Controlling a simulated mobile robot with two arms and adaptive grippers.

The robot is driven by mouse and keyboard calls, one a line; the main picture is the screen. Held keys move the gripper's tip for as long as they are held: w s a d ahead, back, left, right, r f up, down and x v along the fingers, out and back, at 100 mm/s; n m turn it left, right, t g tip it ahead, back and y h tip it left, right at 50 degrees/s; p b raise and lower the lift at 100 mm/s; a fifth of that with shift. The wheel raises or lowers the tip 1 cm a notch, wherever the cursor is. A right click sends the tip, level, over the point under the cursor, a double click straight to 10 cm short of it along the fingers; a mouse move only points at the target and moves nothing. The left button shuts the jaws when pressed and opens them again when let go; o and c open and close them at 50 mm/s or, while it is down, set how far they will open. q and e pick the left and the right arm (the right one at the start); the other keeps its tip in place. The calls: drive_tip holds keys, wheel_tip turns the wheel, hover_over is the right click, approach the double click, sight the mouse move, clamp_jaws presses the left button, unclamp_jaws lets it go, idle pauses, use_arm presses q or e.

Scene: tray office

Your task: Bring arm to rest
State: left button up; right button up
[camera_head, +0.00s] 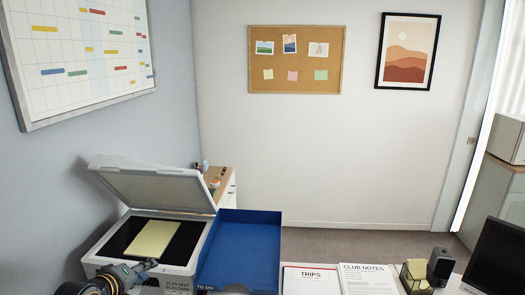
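My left gripper (140,268) is at the bottom left, in front of the scanner's front edge. It is dark, partly cut off by the frame, and seen at an angle that does not show whether its fingers are open or shut. I see nothing clearly held in it. My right gripper cannot be made out in this view.
The scanner (203,240) has its lid (160,188) raised, and a pale yellow sheet (153,238) lies on its dark glass. A blue tray (240,250) stands to its right. Further right are papers (311,280), a note holder (415,276) and a dark screen (497,258).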

use_arm(q)
drive_tip(key=s+d+f+m+g, duration=0.2)
drive_tip(key=s+d+f+m, duration=0.15)
drive_tip(key=s+f, duration=0.35)
drive_tip(key=s+d+f+m+g, duration=0.2)
drive_tip(key=s+d+f, duration=0.2)
drive_tip(key=s, duration=0.5)
drive_tip(key=s+d+f+m+g+y, duration=0.1)
drive_tip(key=s+d+f+m+g, duration=0.15)
drive_tip(key=s, duration=0.75)
drive_tip(key=s+d+f+m+g+y, duration=0.15)
drive_tip(key=s+m, duration=0.25)
drive_tip(key=s, duration=0.7)
wheel_tip(320, 180, down, 29)
drive_tip(key=s+g+b, duration=0.1)
drive_tip(key=b, duration=0.1)
drive_tip(key=s+a+f+g+b, duration=0.1)
drive_tip(key=s+a+f, duration=0.2)
drive_tip(key=s+f, duration=1.2)
drive_tip(key=shift+s+a+f+g+b, duration=0.15)
drive_tip(key=shift+s+f+g+b, duration=0.2)
drive_tip(key=shift+s, duration=0.4)
